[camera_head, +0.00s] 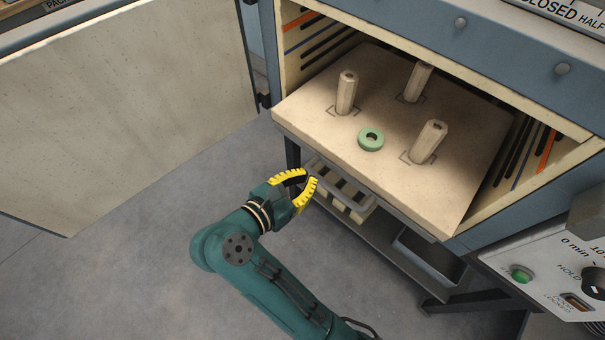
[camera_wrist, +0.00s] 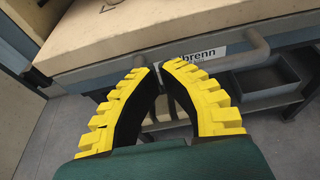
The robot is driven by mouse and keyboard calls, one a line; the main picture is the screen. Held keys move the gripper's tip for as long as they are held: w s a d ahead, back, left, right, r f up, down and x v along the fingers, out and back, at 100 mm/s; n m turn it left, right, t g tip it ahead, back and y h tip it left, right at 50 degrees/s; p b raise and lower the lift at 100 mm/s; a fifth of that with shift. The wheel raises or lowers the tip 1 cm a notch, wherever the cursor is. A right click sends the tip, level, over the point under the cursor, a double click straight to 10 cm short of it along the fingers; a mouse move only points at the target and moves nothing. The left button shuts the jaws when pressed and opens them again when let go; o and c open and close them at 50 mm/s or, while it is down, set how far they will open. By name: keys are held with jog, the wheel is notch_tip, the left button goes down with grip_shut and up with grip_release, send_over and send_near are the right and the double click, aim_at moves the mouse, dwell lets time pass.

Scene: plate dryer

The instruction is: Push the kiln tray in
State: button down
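The kiln tray (camera_head: 300,125) is a thick cream slab that sticks partly out of the open kiln. Three cream posts and a green ring (camera_head: 371,139) stand on it. The slab also shows at the top of the wrist view (camera_wrist: 120,30). A grey bar handle (camera_head: 352,209) runs along the front below the slab; its right end shows in the wrist view (camera_wrist: 257,46). My gripper (camera_head: 312,178) is at the left part of the handle, its yellow fingertips nearly together. Nothing is visibly held between them; whether they touch the handle is unclear.
The kiln door (camera_head: 120,100) is swung wide open at the left. A control panel (camera_head: 560,265) juts out at the lower right. Below the tray is a stand shelf with a dark bin (camera_head: 428,258). The grey floor (camera_head: 120,270) at the left is free.

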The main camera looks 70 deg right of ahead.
aim_at(330, 161)
jog(key=b+x, duration=0.2)
jog(key=x, duration=0.5)
jog(key=shift+d, duration=0.1)
jog(key=shift+r, duration=0.1)
jog(key=shift+d, duration=0.1)
